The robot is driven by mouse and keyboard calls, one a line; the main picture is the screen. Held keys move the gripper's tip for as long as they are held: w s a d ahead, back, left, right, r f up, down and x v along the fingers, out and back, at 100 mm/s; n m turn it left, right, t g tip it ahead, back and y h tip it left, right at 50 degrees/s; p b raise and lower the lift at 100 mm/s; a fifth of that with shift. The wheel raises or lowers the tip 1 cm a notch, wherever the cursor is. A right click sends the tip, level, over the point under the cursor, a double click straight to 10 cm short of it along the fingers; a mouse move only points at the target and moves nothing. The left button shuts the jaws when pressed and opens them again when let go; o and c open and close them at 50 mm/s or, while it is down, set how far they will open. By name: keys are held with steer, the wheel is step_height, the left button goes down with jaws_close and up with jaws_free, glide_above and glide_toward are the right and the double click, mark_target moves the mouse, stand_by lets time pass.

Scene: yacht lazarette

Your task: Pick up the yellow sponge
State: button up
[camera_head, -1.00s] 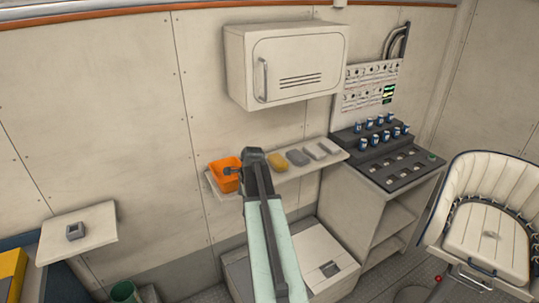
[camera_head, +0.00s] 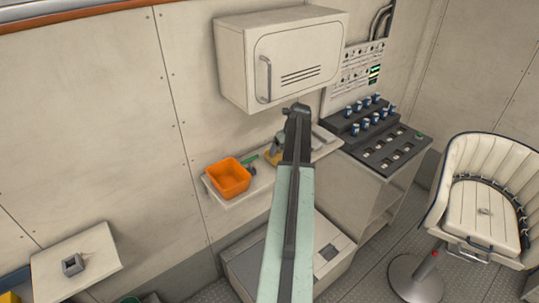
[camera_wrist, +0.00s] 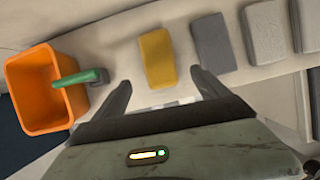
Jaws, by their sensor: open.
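The yellow sponge (camera_wrist: 157,60) lies flat on the narrow wall shelf in the wrist view. It sits just beyond and between the two fingertips of my gripper (camera_wrist: 163,93), which is open and empty. In the head view the sponge (camera_head: 270,157) shows only in part, because my arm and gripper (camera_head: 297,110) cover much of the shelf there. I cannot tell the exact height of the fingers above the shelf.
An orange bin (camera_head: 229,178) stands on the shelf (camera_head: 245,200) left of the sponge, with a green-handled tool (camera_wrist: 82,77) at its side. Grey blocks (camera_wrist: 212,42) (camera_wrist: 264,32) lie to the right. A white cabinet (camera_head: 285,60) hangs above.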

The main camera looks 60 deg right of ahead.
mark_target(278, 156)
steer(key=shift+b+x, duration=1.35)
steer(key=shift+x, duration=0.15)
steer(key=b+x, duration=0.4)
steer(key=x, duration=0.1)
steer(key=shift+w+f+b, duration=0.1)
steer(key=shift+b, duration=0.3)
steer(key=shift+r, duration=0.25)
steer(key=c, duration=1.4)
steer(key=shift+c, duration=0.2)
steer(key=shift+r+p, duration=0.1)
steer(key=shift+p, duration=0.2)
steer(key=shift+r+p, duration=0.7)
step_height(278, 156, up, 2)
steer(key=shift+r+p, duration=0.1)
steer(key=shift+p, duration=1)
steer(key=s+a+r+p, duration=0.1)
steer(key=s+a, duration=1)
steer(key=shift+s, duration=0.2)
